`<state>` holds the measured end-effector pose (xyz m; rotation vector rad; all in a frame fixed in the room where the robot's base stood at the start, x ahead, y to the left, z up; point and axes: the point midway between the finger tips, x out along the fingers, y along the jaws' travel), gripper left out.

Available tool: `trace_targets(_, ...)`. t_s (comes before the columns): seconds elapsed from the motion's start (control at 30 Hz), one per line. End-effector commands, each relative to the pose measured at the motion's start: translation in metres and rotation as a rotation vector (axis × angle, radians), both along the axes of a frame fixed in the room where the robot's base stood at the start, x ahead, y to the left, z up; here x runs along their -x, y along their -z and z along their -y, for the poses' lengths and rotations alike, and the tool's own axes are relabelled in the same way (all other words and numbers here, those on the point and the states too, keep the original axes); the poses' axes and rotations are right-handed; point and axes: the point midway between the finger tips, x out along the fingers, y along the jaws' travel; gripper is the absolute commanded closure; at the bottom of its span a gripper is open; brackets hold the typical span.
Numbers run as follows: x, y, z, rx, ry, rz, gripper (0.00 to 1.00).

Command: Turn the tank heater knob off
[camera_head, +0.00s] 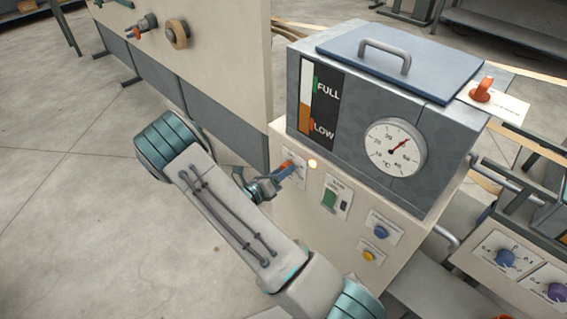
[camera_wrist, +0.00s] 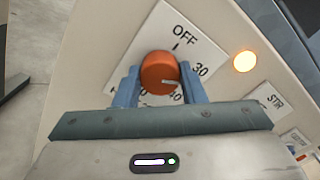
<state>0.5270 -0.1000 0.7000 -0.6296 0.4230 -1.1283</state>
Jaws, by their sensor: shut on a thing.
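The heater knob (camera_wrist: 158,70) is a round orange-red knob on a white dial plate (camera_wrist: 190,52) marked OFF, 30 and 40, with further marks hidden. My gripper (camera_wrist: 160,84) is shut on the knob, one blue finger on each side. In the head view my gripper (camera_head: 284,172) reaches the front panel of the tank unit, and the knob is mostly hidden behind the fingers.
A lit amber lamp (camera_head: 312,163) is right of the dial. A green switch (camera_head: 331,198), a blue button (camera_head: 380,232) and a yellow button (camera_head: 368,255) sit farther right. The grey tank (camera_head: 350,105) with its thermometer (camera_head: 395,147) stands above.

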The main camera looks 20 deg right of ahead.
Motion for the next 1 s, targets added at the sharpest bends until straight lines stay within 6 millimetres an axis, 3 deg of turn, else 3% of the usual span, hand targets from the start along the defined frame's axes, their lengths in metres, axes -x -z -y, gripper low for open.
trace_targets(1.0,-0.0029,-0.002,-0.0027,0.353,-0.008,-0.851,0.86)
